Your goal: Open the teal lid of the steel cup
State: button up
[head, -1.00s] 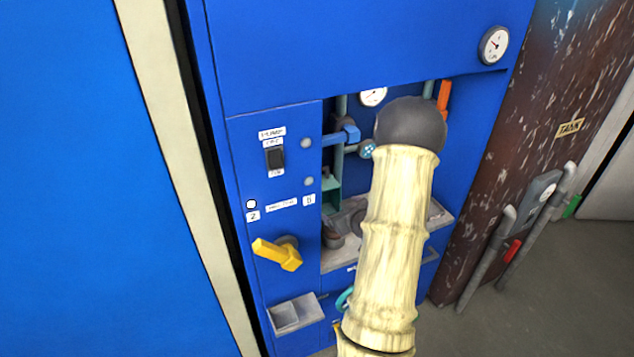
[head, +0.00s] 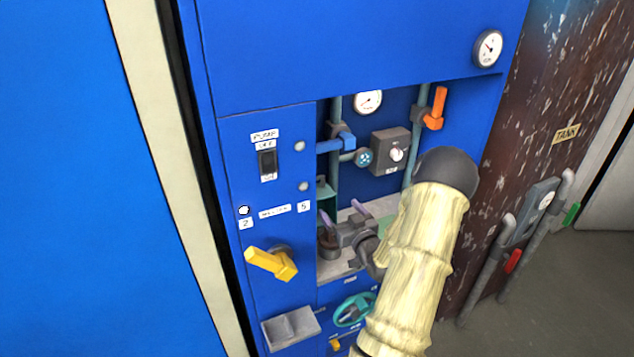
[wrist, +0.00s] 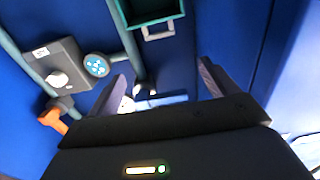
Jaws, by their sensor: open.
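The wrist view shows the two open fingers (wrist: 160,74) pointing into the recess. A teal box-like piece (head: 325,189) is on the recess's left side; it shows with a grey handle in the wrist view (wrist: 157,14).
A blue lever (head: 340,138), a teal-blue round knob (head: 364,158), a grey switch box (head: 390,150) and an orange handle (head: 436,108) are at the back of the recess. A yellow handle (head: 270,262) and grey tray (head: 290,328) stick out at left. A teal wheel (head: 352,309) is below.

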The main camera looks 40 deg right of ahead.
aim_at(318, 192)
jog(key=p+x, duration=0.2)
jog(key=x, duration=1.4)
jog(key=shift+d+f, duration=0.1)
jog(key=shift+d, duration=0.05)
jog(key=c, duration=1.4)
